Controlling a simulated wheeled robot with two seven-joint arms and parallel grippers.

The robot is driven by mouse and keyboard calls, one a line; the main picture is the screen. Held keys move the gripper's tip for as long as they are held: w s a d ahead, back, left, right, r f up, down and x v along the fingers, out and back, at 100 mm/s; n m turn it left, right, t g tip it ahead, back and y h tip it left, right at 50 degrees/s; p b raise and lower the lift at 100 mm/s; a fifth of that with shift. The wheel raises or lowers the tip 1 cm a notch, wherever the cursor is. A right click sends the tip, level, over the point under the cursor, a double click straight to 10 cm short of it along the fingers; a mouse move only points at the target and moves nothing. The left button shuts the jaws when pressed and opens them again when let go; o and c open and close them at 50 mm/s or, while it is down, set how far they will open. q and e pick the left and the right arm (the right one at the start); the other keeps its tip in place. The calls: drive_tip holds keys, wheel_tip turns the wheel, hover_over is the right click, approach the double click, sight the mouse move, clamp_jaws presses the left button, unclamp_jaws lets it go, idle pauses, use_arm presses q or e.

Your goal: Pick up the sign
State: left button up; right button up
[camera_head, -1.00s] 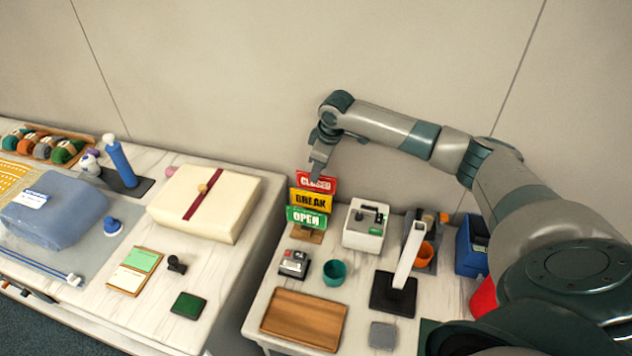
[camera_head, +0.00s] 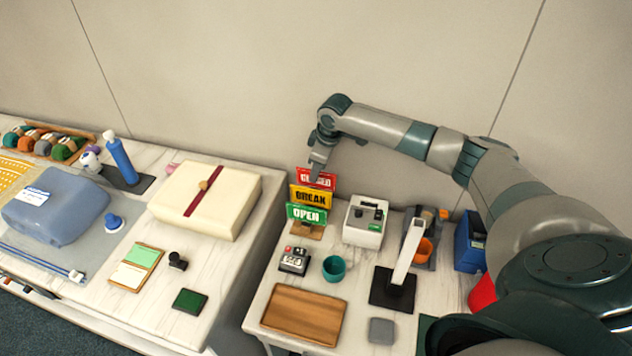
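A stack of three signs stands on a wooden base at the back left of the right table. The red CLOSED sign (camera_head: 325,180) is at the top back, the yellow BREAK sign (camera_head: 311,197) is in the middle, and the green OPEN sign (camera_head: 306,214) is in front. My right gripper (camera_head: 316,174) points down at the top of the red sign and covers part of its lettering. I cannot tell whether its fingers are around the sign or closed. My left gripper is not in view.
On the right table are a white machine (camera_head: 365,222), a teal cup (camera_head: 334,268), a wooden tray (camera_head: 303,314), a small device (camera_head: 294,260), a white stand on a black base (camera_head: 393,292) and a blue bin (camera_head: 469,243). A wrapped box (camera_head: 205,200) sits on the left table. A wall rises behind.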

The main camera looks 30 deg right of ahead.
drive_tip(key=shift+f, duration=0.2)
idle(0.4)
clamp_jaws()
